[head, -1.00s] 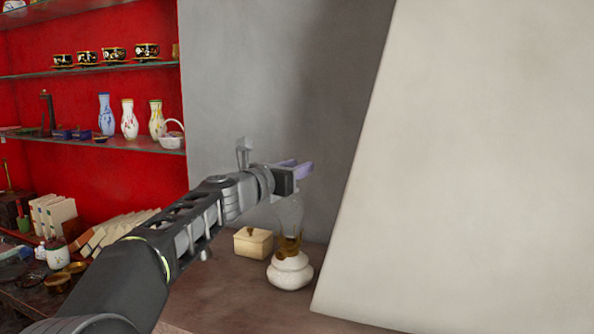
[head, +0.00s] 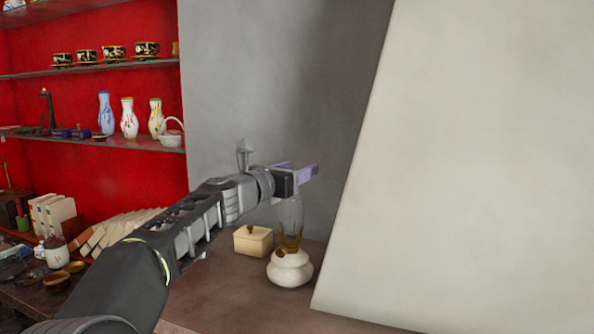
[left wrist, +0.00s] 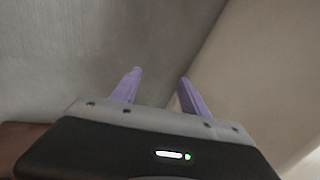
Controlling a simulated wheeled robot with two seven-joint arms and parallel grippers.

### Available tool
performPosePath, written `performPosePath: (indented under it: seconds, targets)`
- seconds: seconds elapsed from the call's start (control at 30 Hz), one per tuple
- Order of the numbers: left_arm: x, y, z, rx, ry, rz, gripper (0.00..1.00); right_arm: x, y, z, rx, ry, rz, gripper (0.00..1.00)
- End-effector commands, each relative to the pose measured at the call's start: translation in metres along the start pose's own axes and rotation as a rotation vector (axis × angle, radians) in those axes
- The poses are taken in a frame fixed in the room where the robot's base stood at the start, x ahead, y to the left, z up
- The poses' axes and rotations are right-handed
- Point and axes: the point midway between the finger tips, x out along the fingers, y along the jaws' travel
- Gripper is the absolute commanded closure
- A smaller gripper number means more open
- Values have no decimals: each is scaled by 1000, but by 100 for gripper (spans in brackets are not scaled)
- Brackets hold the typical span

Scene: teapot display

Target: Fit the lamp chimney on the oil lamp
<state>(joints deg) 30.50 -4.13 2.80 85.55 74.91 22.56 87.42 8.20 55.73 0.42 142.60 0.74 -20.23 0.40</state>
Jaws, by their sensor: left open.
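The oil lamp (head: 290,270) stands upright on the brown counter, with a round white base and an amber-brown burner. The clear glass chimney (head: 290,212) stands upright over the burner, its lower part around the amber section; whether its rim sits fully down is too small to tell. My left gripper (head: 302,170) is just above the chimney's top, its purple fingers apart and holding nothing visible. The left wrist view shows its two fingers (left wrist: 160,78) spread with only wall between them; the chimney and lamp are not seen there. My right gripper is not in view.
A small cream lidded box (head: 253,241) stands left of the lamp, close by. A large pale slanted panel (head: 460,160) rises to the right. Red-backed shelves (head: 60,165) with cups and vases are at the left. Bare counter lies in front of the lamp.

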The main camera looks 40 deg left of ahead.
Motion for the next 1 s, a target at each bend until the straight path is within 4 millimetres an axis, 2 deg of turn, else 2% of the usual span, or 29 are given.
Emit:
performPosePath:
  seconds: [0.17, 0.3, 0.4, 0.8, 1.0]
  targets:
    - [0, 0, 4, 0, 0, 0, 47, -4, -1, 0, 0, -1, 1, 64]
    - [0, 0, 17, 1, 0, 1, 47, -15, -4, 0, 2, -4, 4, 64]
    - [-17, 1, 11, 2, -2, 3, 47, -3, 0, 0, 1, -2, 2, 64]
    - [-101, 0, 11, 2, -2, 2, 47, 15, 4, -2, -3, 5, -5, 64]
    - [-119, 0, 12, 1, 0, 1, 47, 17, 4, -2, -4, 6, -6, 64]
